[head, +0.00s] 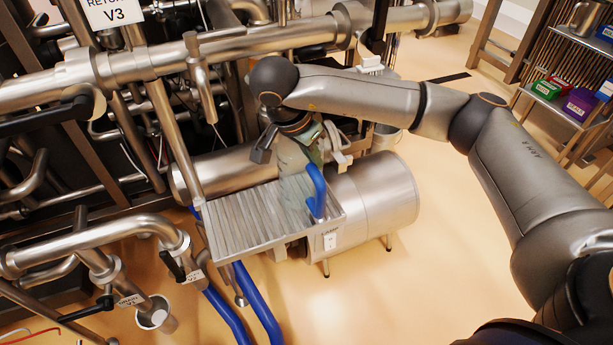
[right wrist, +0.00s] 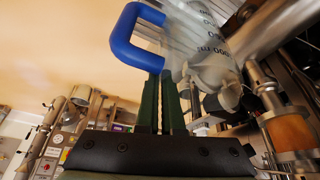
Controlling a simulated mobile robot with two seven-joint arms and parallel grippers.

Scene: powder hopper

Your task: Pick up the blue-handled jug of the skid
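The jug (head: 291,166) is see-through with a blue handle (head: 317,191). It is at the right end of the ribbed metal tray on the skid; I cannot tell whether its base rests there. My right gripper (head: 312,140) is at its upper part, coming from behind. In the right wrist view the blue handle (right wrist: 135,38) is left of the clear body (right wrist: 205,40), which carries dark markings. The green fingers (right wrist: 161,90) are close together, with the jug's wall at their tips, so they look shut on it. My left gripper is not in view.
The ribbed tray (head: 236,222) has bare room left of the jug. A large steel cylinder (head: 375,200) lies right of it. Steel pipes (head: 160,60) run behind and left. Blue hoses (head: 228,315) hang below. A shelf with boxes (head: 580,103) stands far right.

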